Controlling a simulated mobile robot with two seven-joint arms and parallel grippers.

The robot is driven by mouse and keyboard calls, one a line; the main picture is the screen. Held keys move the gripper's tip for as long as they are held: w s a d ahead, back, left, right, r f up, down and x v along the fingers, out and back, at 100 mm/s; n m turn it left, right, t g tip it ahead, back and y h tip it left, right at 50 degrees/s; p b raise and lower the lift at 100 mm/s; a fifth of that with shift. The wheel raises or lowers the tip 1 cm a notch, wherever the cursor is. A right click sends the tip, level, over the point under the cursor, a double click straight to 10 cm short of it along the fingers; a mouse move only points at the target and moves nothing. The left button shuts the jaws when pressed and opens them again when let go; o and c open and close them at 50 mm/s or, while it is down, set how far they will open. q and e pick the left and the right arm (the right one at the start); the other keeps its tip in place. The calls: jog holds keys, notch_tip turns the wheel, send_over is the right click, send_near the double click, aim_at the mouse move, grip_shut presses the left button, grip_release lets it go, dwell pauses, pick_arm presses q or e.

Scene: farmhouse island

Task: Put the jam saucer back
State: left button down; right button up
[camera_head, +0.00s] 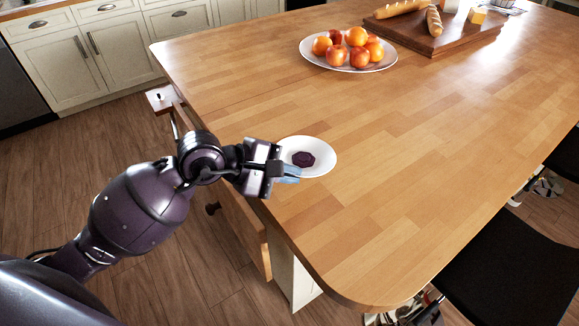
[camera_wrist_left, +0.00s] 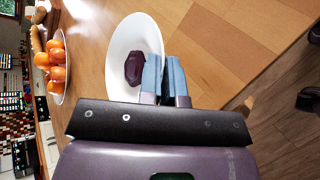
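The jam saucer (camera_head: 322,163) is a white oval dish with a dark purple blob of jam (camera_head: 303,159) on it. It is at the near-left edge of the wooden island top. My left gripper (camera_head: 290,174) is at the saucer's near rim. In the left wrist view the saucer (camera_wrist_left: 120,50) appears left of the blue fingertips (camera_wrist_left: 164,76), with jam (camera_wrist_left: 135,69) beside them. The fingers are close together, with the rim between them. I cannot tell whether the saucer touches the wood. My right gripper is not in view.
A plate of oranges (camera_head: 308,50) stands farther back on the island (camera_head: 430,170). A dark board (camera_head: 405,37) with bread is behind it. A drawer (camera_head: 158,98) stands open at the island's left side. A black seat (camera_head: 510,260) is at the right. The middle of the top is clear.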

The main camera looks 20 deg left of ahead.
aim_at(289, 201)
pick_arm(q)
jog(key=shift+f+b, duration=0.3)
jog(key=shift+f, duration=0.4)
jog(key=shift+f+b, duration=0.7)
jog(key=shift+f, duration=0.4)
jog(key=shift+f+b, duration=0.3)
jog(key=shift+f, duration=0.25)
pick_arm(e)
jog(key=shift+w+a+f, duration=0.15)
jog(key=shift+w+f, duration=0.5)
pick_arm(q)
jog(key=shift+f, duration=0.1)
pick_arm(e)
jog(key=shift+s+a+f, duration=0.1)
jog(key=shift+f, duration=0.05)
pick_arm(q)
jog(key=shift+f, duration=0.2)
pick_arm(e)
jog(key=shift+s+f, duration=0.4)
